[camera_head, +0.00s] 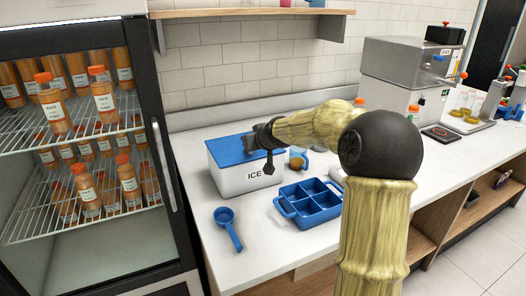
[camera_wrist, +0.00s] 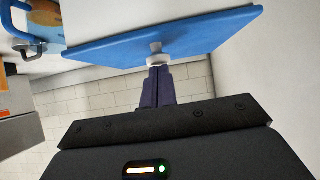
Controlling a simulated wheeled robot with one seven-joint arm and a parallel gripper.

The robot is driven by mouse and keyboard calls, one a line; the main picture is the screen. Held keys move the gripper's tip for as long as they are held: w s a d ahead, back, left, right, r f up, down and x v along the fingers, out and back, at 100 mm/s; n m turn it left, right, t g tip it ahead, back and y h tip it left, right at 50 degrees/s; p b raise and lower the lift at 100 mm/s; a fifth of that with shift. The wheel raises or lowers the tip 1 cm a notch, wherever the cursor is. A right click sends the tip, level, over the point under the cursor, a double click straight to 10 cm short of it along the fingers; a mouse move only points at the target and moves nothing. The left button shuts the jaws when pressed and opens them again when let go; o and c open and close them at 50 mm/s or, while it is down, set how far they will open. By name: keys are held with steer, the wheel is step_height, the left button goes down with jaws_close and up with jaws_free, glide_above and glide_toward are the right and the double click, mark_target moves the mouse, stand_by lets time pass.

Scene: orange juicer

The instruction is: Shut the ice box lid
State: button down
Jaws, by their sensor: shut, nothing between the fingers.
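The ice box (camera_head: 248,180) is a white box with "ICE" on its front, on the counter. Its blue lid (camera_head: 229,149) lies across the top; I cannot tell whether it is fully seated. In the wrist view the lid (camera_wrist: 195,40) fills the upper middle, with a round white knob (camera_wrist: 158,59) at the fingertips. My gripper (camera_wrist: 158,74) is shut and empty, its dark fingers touching or very close to the knob. In the head view my gripper (camera_head: 268,142) is at the lid's right side and hides part of that edge.
A blue divided tray (camera_head: 309,204) and a blue scoop (camera_head: 229,228) lie in front of the box. A blue-handled jug (camera_head: 298,159) stands to its right. An open-shelved cooler of juice bottles (camera_head: 90,130) is at left. A shelf (camera_head: 245,13) runs above.

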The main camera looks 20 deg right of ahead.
steer(key=r, duration=0.1)
steer(key=r+p, duration=0.2)
steer(key=shift+d+r, duration=0.3)
steer(key=s+f, duration=0.3)
steer(key=s, duration=0.6)
steer(key=shift+d+f+b, duration=0.2)
steer(key=shift+f+b, duration=0.15)
steer(key=shift+s, duration=0.1)
